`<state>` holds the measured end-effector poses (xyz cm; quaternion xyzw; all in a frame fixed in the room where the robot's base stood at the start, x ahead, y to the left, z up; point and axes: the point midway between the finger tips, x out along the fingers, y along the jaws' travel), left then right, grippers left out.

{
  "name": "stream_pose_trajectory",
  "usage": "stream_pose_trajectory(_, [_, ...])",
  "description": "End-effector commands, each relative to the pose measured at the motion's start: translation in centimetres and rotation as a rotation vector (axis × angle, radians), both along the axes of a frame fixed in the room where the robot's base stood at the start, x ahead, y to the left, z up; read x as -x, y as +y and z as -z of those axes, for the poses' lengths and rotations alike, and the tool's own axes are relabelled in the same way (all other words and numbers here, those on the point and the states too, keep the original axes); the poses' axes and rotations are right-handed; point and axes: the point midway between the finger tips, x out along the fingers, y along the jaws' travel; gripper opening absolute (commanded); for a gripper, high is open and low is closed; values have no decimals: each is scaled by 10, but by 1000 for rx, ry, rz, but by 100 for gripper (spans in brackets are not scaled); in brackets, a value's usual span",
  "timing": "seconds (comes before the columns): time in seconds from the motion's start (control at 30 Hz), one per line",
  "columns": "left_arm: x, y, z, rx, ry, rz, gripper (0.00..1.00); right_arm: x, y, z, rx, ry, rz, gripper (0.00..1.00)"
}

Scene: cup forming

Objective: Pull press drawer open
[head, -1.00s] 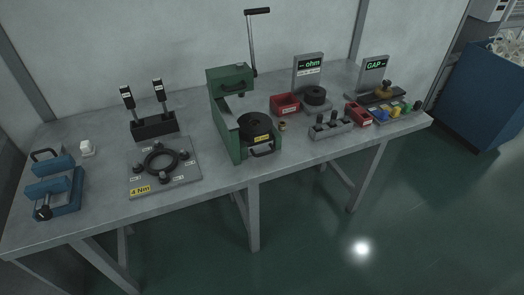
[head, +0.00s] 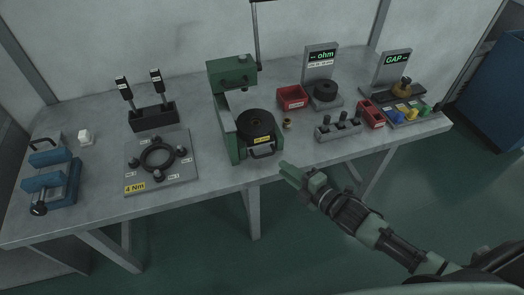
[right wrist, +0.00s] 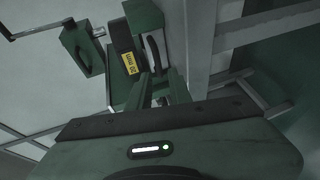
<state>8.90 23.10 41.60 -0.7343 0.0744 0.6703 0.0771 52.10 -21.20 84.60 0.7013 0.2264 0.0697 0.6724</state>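The green press (head: 222,118) stands on the table, with a lever rod rising from its top. Its drawer has a dark handle (head: 262,152) at the front, below a black disc (head: 256,123) with a yellow label. The handle (right wrist: 153,50) also shows in the right wrist view, just beyond the fingertips. My right gripper (head: 287,169) is in front of the table edge, to the right of the handle and apart from it. In the right wrist view its two green fingers (right wrist: 160,82) are spread with nothing between them. My left gripper is not in view.
Left of the press are a plate (head: 182,181) with a black ring, a black holder (head: 153,119) with two tools, and a blue fixture (head: 50,187). Right are a red bin (head: 292,97) and a grey block (head: 338,132) with pegs.

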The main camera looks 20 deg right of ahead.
Motion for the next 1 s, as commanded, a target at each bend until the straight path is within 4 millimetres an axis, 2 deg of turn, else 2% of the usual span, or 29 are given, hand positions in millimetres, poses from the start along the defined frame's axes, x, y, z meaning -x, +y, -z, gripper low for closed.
stream_pose_trajectory(0.13, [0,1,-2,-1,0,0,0,-14,8,-2,3,-12,-6,20])
stream_pose_trajectory(0.5, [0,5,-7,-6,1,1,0,-61,30,11,1,-7,-4,20])
stream_pose_trajectory(0.87, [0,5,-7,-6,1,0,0,-68,33,13,3,-6,-5,20])
stream_pose_trajectory(0.9, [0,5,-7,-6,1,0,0,-68,33,13,3,-6,-5,17])
stream_pose_trajectory(0.97, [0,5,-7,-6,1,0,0,-68,33,13,3,-6,-5,0])
stream_pose_trajectory(1.0, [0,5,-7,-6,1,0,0,-68,33,13,3,-6,-5,0])
